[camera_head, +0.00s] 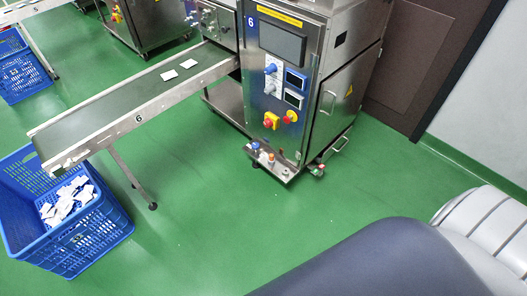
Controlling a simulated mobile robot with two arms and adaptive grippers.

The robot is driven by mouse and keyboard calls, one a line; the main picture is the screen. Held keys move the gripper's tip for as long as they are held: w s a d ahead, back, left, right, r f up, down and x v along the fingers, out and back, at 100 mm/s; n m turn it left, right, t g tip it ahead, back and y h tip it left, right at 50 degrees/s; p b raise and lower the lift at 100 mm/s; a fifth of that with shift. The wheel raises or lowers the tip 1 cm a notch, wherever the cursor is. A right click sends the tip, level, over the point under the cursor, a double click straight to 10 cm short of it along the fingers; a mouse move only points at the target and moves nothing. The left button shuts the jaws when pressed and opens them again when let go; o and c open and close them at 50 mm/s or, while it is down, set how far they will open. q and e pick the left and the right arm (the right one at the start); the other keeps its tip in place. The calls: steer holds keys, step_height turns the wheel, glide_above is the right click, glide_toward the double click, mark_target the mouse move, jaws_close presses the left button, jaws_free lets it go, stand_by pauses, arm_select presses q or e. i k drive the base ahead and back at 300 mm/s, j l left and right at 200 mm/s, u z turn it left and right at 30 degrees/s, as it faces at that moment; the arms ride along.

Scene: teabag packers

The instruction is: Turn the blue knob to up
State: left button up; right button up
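The blue knob (270,69) sits on the front panel of the steel packing machine (318,95), at the upper middle of the head view. It is on a pale plate, left of a small dark display with a blue frame (295,79). It is too small for me to tell which way it points. A second control (273,87) sits just below it and looks pale, with its details unclear. Neither of my grippers is in view, and nothing touches the knob.
Below the knob are a red button on yellow (270,120) and a red-and-yellow switch (290,116). A conveyor (120,106) with two white packets runs left towards a blue crate (75,250) of packets. Green floor (220,220) is clear before the machine.

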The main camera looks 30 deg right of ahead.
mark_target(255, 146)
steer(key=z, duration=0.25)
steer(key=i+j+z, duration=0.25)
steer(key=i+z, duration=0.2)
steer(key=i+j+z, duration=0.45)
steer(key=k+l, duration=0.1)
